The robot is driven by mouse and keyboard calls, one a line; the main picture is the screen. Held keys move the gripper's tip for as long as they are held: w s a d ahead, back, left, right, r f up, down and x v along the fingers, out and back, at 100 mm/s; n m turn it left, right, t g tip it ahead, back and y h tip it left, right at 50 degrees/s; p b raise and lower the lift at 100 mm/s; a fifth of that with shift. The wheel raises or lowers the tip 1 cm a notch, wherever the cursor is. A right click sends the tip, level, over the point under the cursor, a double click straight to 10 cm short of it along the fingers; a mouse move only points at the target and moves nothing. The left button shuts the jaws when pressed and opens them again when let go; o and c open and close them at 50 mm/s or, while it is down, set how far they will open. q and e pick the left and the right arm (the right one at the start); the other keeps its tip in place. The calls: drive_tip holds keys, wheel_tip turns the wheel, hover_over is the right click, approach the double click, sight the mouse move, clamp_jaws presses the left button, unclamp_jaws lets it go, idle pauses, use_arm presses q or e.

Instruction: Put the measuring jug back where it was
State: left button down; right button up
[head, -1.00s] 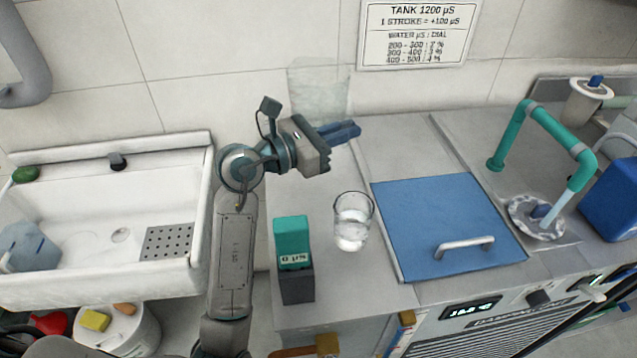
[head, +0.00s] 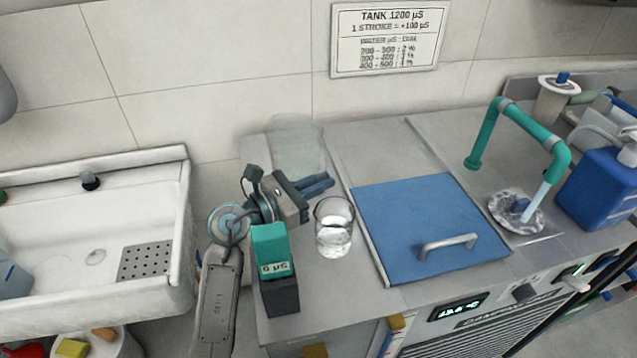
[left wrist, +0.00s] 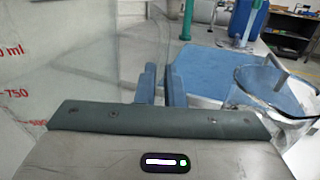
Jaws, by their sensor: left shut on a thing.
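The measuring jug (head: 296,143) is a clear, nearly invisible vessel at the back left of the metal counter. It also fills the left side of the left wrist view (left wrist: 90,50), where red volume marks show. My left gripper (head: 322,183) is shut on the jug; its blue fingers (left wrist: 160,85) are at the jug's wall. The jug looks upright and low over or on the counter; I cannot tell whether its base touches. My right gripper is in neither view.
A glass of water (head: 334,228) stands close in front of my left gripper. A teal-topped meter (head: 272,262) reading 0 µS stands at the front left. A blue lid (head: 425,215) with a handle lies to the right. The sink (head: 90,250) is at the left.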

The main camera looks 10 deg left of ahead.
use_arm(q)
drive_tip(key=shift+f, duration=0.15)
drive_tip(key=c, duration=1.5)
unclamp_jaws()
drive_tip(key=shift+c, duration=0.2)
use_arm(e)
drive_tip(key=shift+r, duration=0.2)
